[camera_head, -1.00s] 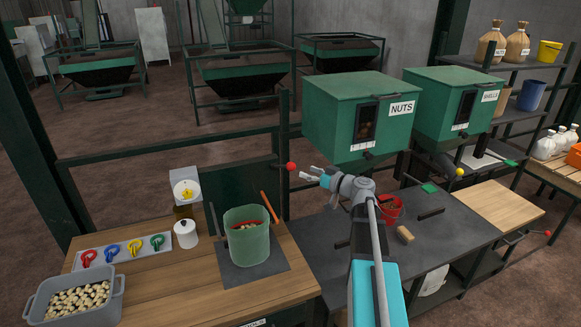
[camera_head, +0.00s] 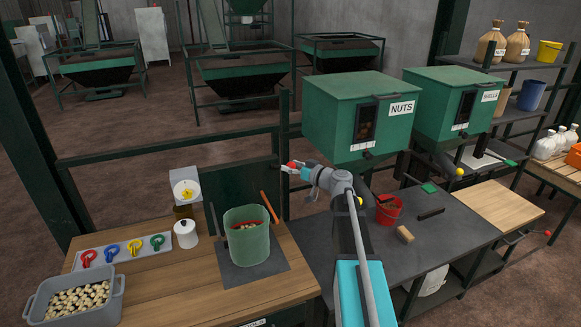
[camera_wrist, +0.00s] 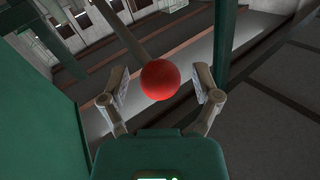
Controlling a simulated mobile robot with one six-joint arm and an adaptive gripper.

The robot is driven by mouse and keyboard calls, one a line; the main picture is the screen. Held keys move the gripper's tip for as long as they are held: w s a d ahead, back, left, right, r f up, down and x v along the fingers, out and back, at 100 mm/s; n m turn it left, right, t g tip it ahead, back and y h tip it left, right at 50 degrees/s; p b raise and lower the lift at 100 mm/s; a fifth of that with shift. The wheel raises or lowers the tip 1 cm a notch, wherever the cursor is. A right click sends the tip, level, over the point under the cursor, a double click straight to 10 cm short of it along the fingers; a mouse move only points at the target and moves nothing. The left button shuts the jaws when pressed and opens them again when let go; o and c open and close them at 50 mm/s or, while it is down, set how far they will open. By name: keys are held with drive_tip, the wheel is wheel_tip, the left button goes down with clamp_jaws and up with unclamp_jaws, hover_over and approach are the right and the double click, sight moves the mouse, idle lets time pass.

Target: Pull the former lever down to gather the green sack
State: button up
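The lever has a red ball knob, seen in the head view (camera_head: 291,165) and large in the wrist view (camera_wrist: 160,80). A pale bar runs up and left from the knob in the wrist view. My gripper (camera_wrist: 161,88) is open, with one finger on each side of the knob and a visible gap on both sides. In the head view my gripper (camera_head: 293,169) is at the knob and partly overlaps it.
The green NUTS hopper (camera_head: 350,110) hangs close to the right of my gripper. An orange-handled bar (camera_head: 270,207) stands beside the sack. A dial device (camera_head: 186,190), a white spool (camera_head: 186,234) and a grey tub of nuts (camera_head: 75,302) are left. A red bucket (camera_head: 388,210) stands right.

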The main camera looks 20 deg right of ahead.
clamp_jaws()
drive_tip(key=shift+s+a+f, duration=0.1)
drive_tip(key=shift+a+f, duration=0.05)
